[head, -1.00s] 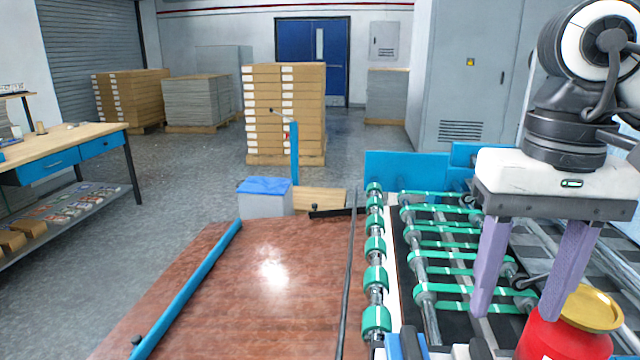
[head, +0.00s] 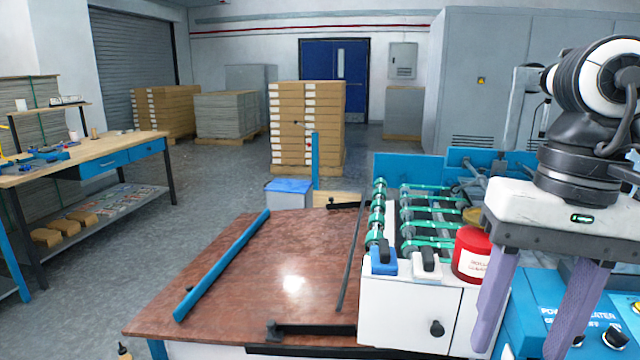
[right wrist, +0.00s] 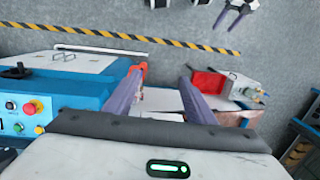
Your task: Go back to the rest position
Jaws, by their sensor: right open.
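My right gripper (head: 526,338) hangs at the right of the head view, fingers pointing down and spread apart with nothing between them. It is in front of the machine, to the right of and nearer than a red tin (head: 474,254). The tin stands upright on the machine's white end by the green-banded rollers (head: 428,225), apart from the fingers. In the right wrist view the two purple fingers (right wrist: 160,85) are also apart and empty.
A brown feed table (head: 255,285) with a blue bar (head: 225,263) lies left of the rollers. A blue control panel (head: 590,312) is beside my right gripper. A workbench (head: 85,158) stands at left, stacked cartons (head: 306,125) behind. The grey floor between is open.

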